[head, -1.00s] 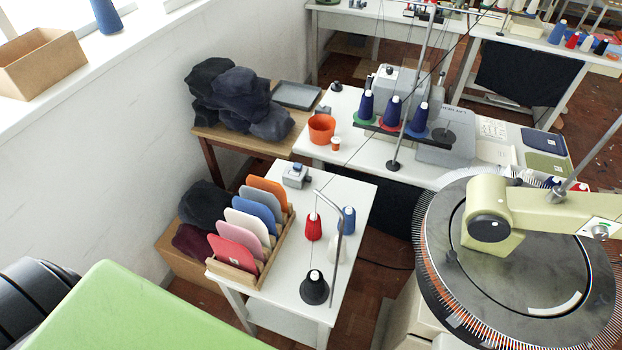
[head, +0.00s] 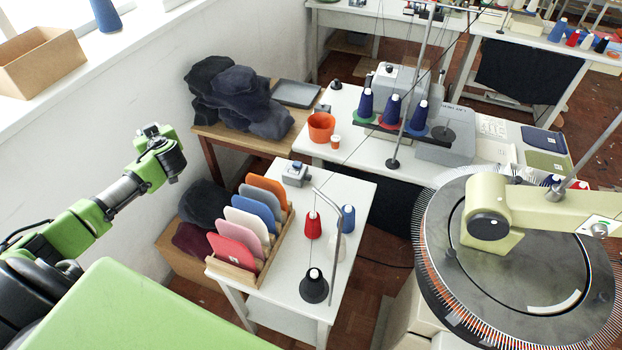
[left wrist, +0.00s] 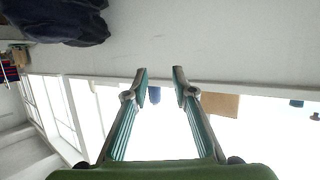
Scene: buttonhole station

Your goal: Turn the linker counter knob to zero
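The linker (head: 520,260) stands at the right of the head view, a round dial ringed with fine points under a cream arm (head: 560,208). A dark round cap (head: 489,226) sits on the arm's near end. A small white plate with a round grey knob-like part (head: 600,230) is on the arm at the right; its markings are too small to read. My left gripper (head: 150,131) is raised at the left by the wall, far from the linker. In the left wrist view its two fingers (left wrist: 161,76) are apart with nothing between them. My right gripper is not in view.
A small white table (head: 340,190) between my left arm and the linker holds a wooden rack (head: 232,275) of coloured fabric pieces, yarn cones and a thread stand (head: 314,287). Dark caps (head: 240,95) are piled on a wooden table behind. The wall is close on the left.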

